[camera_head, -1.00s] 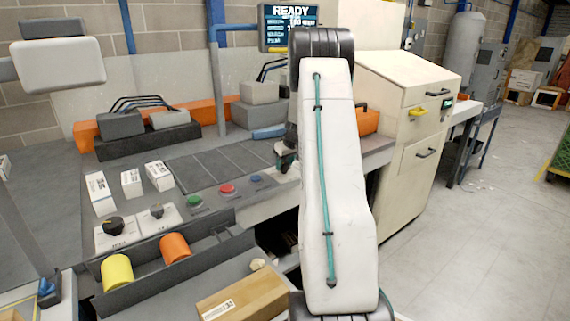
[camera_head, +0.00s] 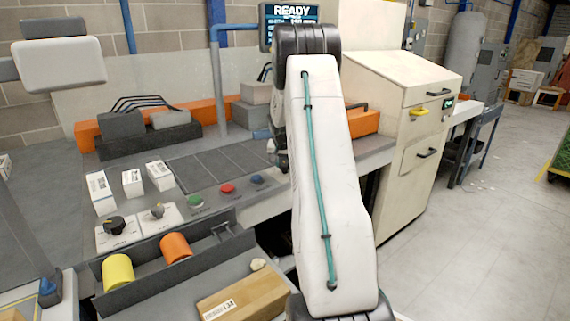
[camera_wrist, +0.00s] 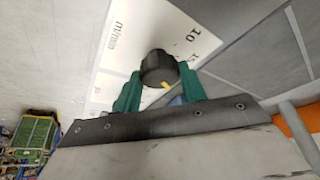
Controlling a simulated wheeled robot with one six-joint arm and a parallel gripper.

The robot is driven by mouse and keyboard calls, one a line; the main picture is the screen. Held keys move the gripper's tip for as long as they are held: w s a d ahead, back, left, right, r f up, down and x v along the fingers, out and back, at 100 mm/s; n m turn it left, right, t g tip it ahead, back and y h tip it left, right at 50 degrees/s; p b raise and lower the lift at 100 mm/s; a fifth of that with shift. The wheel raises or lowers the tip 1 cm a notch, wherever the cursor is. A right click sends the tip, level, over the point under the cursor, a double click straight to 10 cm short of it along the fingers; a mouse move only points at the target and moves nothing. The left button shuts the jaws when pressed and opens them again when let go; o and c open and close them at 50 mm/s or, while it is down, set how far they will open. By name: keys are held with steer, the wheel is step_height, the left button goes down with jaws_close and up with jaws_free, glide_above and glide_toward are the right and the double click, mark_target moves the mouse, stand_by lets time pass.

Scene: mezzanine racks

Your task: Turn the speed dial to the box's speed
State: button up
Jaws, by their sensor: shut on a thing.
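In the wrist view a round black dial (camera_wrist: 158,68) with a yellow pointer mark sits on a white plate (camera_wrist: 122,42) printed "m/min", "10" and, partly hidden, what looks like "15". The green fingers of my gripper (camera_wrist: 160,92) stand on either side of the dial and are shut on it. The fingers hide part of the scale, so the exact setting is unclear. In the head view my arm hides this dial and the fingertips. A cardboard box (camera_head: 250,300) with a white label lies at the front; its small print is hard to read.
Green (camera_head: 195,202), red (camera_head: 227,188) and blue (camera_head: 256,180) buttons lie nearby. A screen (camera_head: 291,24) reads "READY". A trough (camera_head: 215,262) holds yellow and orange rolls.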

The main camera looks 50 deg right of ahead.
steer(key=m, duration=0.2)
steer(key=m+g, duration=0.1)
steer(key=m, duration=0.1)
steer(key=shift+w+m+g+h, duration=0.15)
steer(key=shift+m+g+h, duration=0.15)
steer(key=m, duration=0.2)
steer(key=m+g, duration=0.1)
steer(key=m, duration=0.1)
steer(key=shift+w+g, duration=0.1)
steer(key=shift+g, duration=0.2)
steer(key=shift+m, duration=0.3)
steer(key=o, duration=1)
steer(key=shift+c, duration=0.2)
steer(key=v, duration=0.7)
steer(key=shift+r, duration=0.4)
steer(key=shift+w+a, duration=0.1)
steer(key=shift+w, duration=0.05)
